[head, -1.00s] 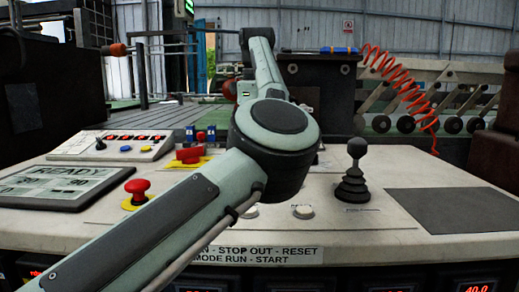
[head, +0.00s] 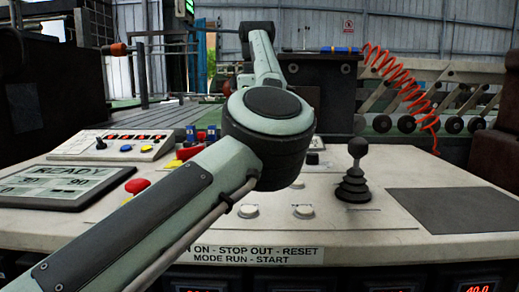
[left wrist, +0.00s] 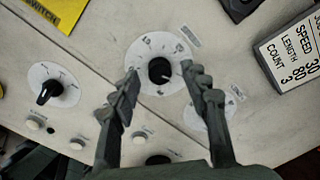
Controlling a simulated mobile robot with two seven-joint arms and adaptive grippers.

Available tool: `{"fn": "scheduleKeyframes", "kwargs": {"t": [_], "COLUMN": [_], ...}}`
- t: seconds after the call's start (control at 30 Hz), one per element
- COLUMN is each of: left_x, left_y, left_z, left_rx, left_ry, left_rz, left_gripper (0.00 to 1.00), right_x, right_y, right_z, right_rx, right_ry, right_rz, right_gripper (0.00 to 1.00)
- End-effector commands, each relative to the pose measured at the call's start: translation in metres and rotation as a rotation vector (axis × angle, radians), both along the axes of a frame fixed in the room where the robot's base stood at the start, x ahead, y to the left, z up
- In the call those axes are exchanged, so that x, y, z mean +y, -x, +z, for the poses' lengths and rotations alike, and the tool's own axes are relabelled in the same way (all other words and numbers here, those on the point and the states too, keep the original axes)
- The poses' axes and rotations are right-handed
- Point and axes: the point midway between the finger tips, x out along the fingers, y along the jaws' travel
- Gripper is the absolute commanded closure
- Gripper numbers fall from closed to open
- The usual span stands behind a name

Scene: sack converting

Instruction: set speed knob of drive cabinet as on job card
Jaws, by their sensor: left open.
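In the left wrist view a round black knob (left wrist: 160,71) sits on a white numbered dial (left wrist: 151,45). The dial numbers and knob pointer are too small to read surely. My left gripper (left wrist: 160,77) is open, one finger on each side of this knob, with visible gaps. I cannot tell its height above the panel. My right gripper is not in view.
A black pointer knob (left wrist: 47,92) stands left of the dial; another white dial (left wrist: 210,116) is partly behind a finger. In the head view, a joystick (head: 355,172), a red mushroom button (head: 137,186) and a READY display (head: 60,182) stand on the panel (head: 330,228).

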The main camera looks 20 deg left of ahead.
Motion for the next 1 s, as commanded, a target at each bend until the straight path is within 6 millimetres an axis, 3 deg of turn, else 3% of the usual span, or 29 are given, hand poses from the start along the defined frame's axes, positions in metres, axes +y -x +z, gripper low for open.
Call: {"fn": "scheduleKeyframes", "kwargs": {"t": [0.2,0.4,1.0], "left_x": [0.001,0.001,0.001], "left_y": [0.002,0.002,0.003], "left_z": [0.042,0.060,0.063], "left_rx": [-0.006,-0.002,-0.002], "left_ry": [0.001,0.001,-0.002], "left_rz": [-0.003,-0.001,0.000], "left_gripper": [0.54,0.54,0.54], "right_x": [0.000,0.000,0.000], "right_y": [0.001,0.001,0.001], "right_z": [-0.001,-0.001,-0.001], "right_rx": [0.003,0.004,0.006], "right_ry": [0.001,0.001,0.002], "right_rz": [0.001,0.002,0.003], "right_gripper": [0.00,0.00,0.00]}}
